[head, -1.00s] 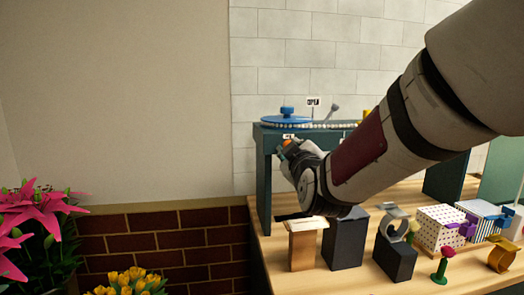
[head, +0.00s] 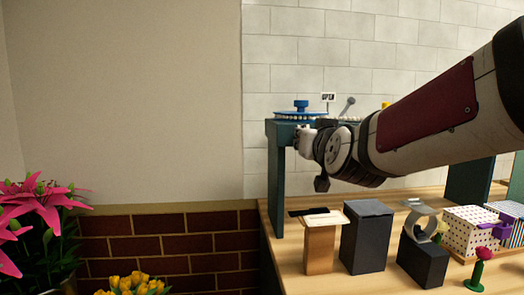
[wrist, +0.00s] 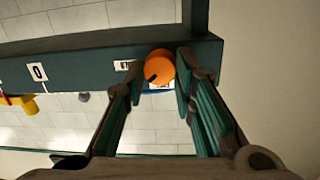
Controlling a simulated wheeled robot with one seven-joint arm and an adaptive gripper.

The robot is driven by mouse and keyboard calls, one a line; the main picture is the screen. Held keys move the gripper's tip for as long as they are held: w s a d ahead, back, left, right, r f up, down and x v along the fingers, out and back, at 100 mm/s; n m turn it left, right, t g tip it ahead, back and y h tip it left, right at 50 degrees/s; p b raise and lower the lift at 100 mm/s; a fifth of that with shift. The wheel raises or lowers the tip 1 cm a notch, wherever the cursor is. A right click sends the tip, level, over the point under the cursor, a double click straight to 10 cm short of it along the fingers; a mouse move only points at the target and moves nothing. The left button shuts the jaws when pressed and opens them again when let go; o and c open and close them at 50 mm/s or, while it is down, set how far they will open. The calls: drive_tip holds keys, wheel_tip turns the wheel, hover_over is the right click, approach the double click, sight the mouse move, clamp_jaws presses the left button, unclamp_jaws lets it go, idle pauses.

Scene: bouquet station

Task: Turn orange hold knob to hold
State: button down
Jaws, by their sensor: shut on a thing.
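The orange hold knob (wrist: 160,67) sits on the dark teal front beam of the raised frame in the wrist view. A black mark on its face points to the lower left. Small white labels (wrist: 122,66) lie beside it and partly below it. My gripper (wrist: 162,72) has its fingertips on either side of the knob, shut on it. In the head view my gripper (head: 304,141) is at the left end of the teal frame (head: 277,180), and the knob is hidden behind it.
A blue turntable (head: 301,113) stands on the frame. Below my arm on the wooden table are a brown block (head: 319,248), dark blocks (head: 366,238) and a dotted white box (head: 470,232). Pink lilies (head: 40,210) and yellow flowers (head: 130,285) stand lower left.

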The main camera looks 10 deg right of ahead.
drive_tip(key=shift+d+m+y+b, duration=0.1)
drive_tip(key=shift+m+y+b, duration=0.4)
drive_tip(key=shift+m+b, duration=3.25)
drive_tip(key=c, duration=1.3)
unclamp_jaws()
drive_tip(key=s, duration=0.8)
drive_tip(key=s+r, duration=0.1)
drive_tip(key=s, duration=0.3)
